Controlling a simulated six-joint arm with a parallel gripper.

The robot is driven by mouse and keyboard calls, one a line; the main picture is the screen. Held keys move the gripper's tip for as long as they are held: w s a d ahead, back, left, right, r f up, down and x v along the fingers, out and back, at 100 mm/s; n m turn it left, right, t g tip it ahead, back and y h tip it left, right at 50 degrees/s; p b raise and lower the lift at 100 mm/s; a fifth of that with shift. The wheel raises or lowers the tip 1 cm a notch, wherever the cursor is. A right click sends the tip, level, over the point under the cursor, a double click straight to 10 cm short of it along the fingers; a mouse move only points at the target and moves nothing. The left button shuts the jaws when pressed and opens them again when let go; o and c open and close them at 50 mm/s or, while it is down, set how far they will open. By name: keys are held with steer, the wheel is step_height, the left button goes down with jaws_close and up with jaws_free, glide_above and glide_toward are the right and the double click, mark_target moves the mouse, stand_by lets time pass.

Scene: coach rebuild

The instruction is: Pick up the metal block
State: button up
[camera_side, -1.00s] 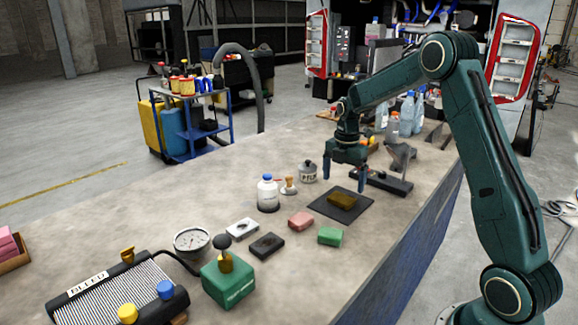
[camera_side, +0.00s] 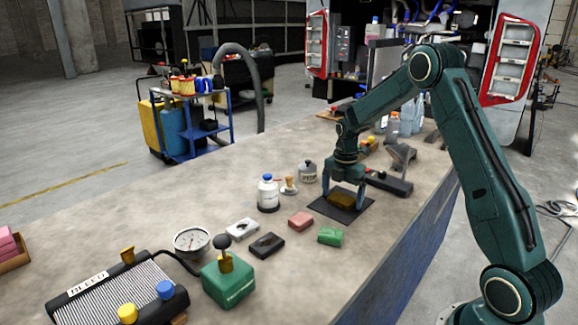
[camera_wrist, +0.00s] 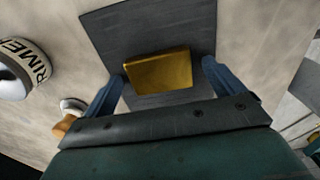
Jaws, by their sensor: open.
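A gold-coloured metal block (camera_side: 342,201) lies on a dark square mat (camera_side: 325,208) on the bench. In the wrist view the block (camera_wrist: 158,72) sits ahead of the palm, on the mat (camera_wrist: 120,30). My gripper (camera_side: 348,197) is low over the mat, with its fingers pointing down on either side of the block. In the wrist view my gripper (camera_wrist: 165,78) is open. Gaps show between the block and both blue fingers, so it is not held. The side view partly hides the block's upper part behind the gripper.
A light grey block (camera_side: 242,229), a black block (camera_side: 267,245), a red block (camera_side: 301,221) and a green block (camera_side: 331,236) lie nearby. A white bottle (camera_side: 268,195) and a grey primer pot (camera_side: 307,171) stand left of the mat. A dark bar-shaped tool (camera_side: 390,184) lies behind.

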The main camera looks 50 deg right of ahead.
mark_target(342, 198)
stand_by(0.3)
steer(key=c, duration=1.3)
steer(key=shift+r, duration=0.1)
step_height(342, 198, up, 20)
stand_by(0.4)
